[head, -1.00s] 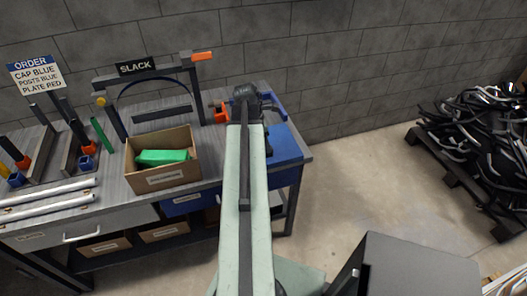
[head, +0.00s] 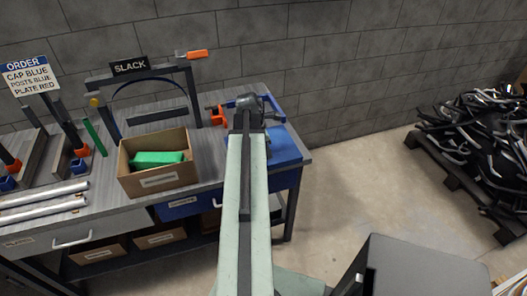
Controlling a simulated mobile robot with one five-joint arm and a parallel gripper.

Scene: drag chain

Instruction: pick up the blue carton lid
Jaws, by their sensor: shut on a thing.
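My gripper (head: 251,106) is at the end of my pale green arm, above the right end of the bench. Its fingertips are mostly hidden behind the dark wrist. It is shut on a blue piece, taken as the blue carton lid (head: 274,108), whose thin edges show to the right and slightly to the left of the wrist. The lid's middle is hidden, so its full shape and any gap to the bench cannot be told. An open cardboard carton (head: 158,180) with a green item (head: 158,158) inside stands left of my arm.
A blue flat surface (head: 287,150) lies on the bench's right end. A red-orange clamp-like piece (head: 217,116) is left of the wrist. The SLACK frame (head: 131,66) stands behind the carton. Metal tubes (head: 42,204) lie at left. A cable pallet (head: 465,184) is on the floor at right.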

